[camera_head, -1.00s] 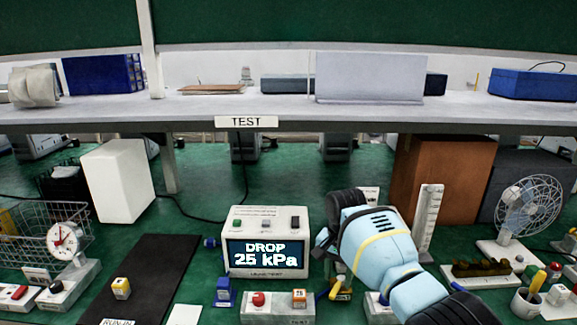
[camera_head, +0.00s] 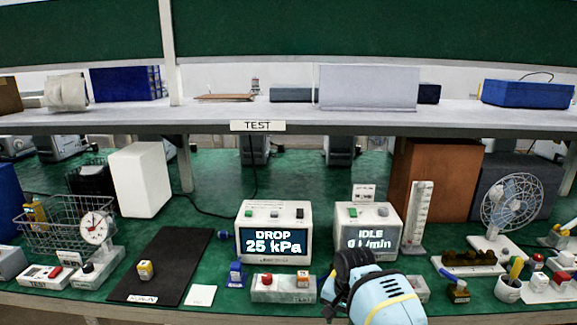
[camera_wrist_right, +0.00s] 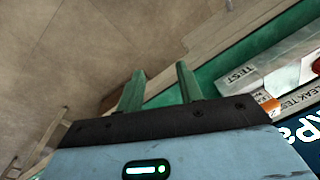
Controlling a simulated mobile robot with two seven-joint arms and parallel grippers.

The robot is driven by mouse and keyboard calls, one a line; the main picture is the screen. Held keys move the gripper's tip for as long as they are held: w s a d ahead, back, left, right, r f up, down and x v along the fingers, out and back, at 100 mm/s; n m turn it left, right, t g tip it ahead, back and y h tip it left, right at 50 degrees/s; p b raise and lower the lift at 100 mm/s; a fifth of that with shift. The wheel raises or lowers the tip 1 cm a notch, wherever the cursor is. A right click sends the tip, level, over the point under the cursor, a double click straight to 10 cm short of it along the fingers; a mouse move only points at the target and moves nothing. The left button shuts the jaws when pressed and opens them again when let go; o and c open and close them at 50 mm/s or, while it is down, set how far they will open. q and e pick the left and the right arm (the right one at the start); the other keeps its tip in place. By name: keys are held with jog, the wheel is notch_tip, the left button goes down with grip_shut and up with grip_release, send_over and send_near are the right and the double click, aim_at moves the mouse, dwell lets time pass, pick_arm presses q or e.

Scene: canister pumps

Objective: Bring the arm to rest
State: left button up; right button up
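My right arm (camera_head: 385,302) comes in at the bottom of the head view, right of centre, low in front of the bench. Its dark wrist end (camera_head: 350,264) is in front of the IDLE display box. In the right wrist view my right gripper (camera_wrist_right: 159,84) has its two green fingers apart with nothing between them. They point over the bench's front edge and the floor. My left gripper is not in view.
A tester (camera_head: 272,238) reads "DROP 25 kPa"; another box (camera_head: 366,222) reads "IDLE". A leak-test block (camera_head: 270,291) with a red button and orange-topped cube stands in front. A fan (camera_head: 512,205) stands right.

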jog(key=s+d+f+n+t+y+p, duration=0.1)
jog(key=s+d+f+n+t, duration=0.2)
jog(key=s+f, duration=1.75)
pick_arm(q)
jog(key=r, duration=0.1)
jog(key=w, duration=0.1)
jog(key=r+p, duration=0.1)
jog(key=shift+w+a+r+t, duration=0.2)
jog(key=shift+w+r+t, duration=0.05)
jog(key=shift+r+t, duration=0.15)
pick_arm(e)
jog(key=s+d+r+n+t, duration=0.2)
jog(key=s+r, duration=0.1)
jog(key=s, duration=0.9)
jog(key=s+d+r+n+t, duration=0.2)
jog(key=s+r, duration=0.1)
jog(key=s, duration=0.9)
jog(key=shift+s+d+r+t, duration=0.15)
jog(key=shift+s+d+t, duration=0.05)
jog(key=shift+t, duration=0.2)
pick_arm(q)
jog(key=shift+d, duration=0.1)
